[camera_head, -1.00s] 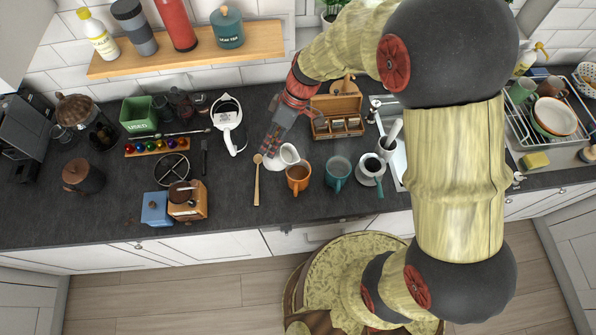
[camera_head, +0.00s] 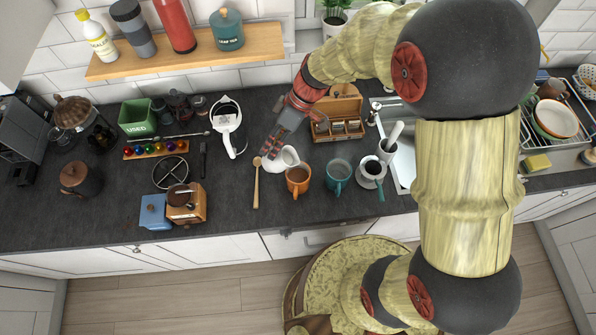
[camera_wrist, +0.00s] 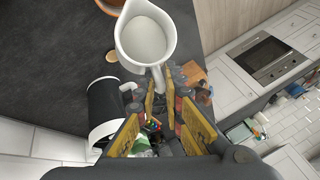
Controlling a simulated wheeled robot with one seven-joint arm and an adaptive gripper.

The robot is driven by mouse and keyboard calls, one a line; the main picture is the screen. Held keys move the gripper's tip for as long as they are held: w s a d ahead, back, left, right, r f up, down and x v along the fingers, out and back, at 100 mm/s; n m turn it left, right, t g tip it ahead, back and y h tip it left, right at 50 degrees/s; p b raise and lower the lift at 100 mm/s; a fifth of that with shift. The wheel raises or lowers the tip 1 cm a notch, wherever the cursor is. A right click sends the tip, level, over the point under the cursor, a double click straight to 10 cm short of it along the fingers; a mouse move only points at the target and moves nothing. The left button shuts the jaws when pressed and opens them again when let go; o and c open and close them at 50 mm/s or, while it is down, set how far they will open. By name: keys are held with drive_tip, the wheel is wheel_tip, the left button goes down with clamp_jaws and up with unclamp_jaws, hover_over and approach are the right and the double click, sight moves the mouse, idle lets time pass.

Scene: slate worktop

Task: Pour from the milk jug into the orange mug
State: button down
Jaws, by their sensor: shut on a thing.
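The white milk jug (camera_head: 286,156) is just up-left of the orange mug (camera_head: 298,186) in the head view. My gripper (camera_head: 268,150) is at the jug's left side, shut on its handle. In the wrist view the jug (camera_wrist: 146,40) is ahead of the fingers (camera_wrist: 162,105), with white milk visible inside. The orange mug stands upright on the worktop with dark brown liquid in it. Part of an orange-brown rim, likely this mug (camera_wrist: 110,6), shows at the top of the wrist view. I cannot tell the jug's exact height or tilt.
A wooden spoon (camera_head: 256,190) lies left of the jug. A white kettle (camera_head: 227,125) stands further left. A wooden box (camera_head: 338,108) is behind.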

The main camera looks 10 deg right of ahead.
drive_tip(key=shift+s+d+f+t+y+b, duration=0.1)
drive_tip(key=shift+d+t+y+b, duration=0.2)
drive_tip(key=shift+y+b, duration=0.65)
idle(1.7)
drive_tip(key=shift+h, duration=0.25)
drive_tip(key=shift+a+r+h+p, duration=0.15)
drive_tip(key=shift+r+h+p, duration=0.15)
drive_tip(key=shift+r+p, duration=0.2)
drive_tip(key=shift+a+r+h+p, duration=0.15)
drive_tip(key=shift+h+p, duration=0.15)
drive_tip(key=shift+p, duration=0.55)
drive_tip(key=a+f+h+p, duration=0.1)
drive_tip(key=p, duration=0.1)
drive_tip(key=w+a+f+g+h+p, duration=0.1)
drive_tip(key=shift+a+h+p, duration=0.1)
drive_tip(key=shift+h+p, duration=0.2)
drive_tip(key=shift+p, duration=0.1)
drive_tip(key=shift+w+a+f, duration=0.1)
drive_tip(key=shift+w+f, duration=0.1)
drive_tip(key=shift+f, duration=0.15)
drive_tip(key=shift+s, duration=0.15)
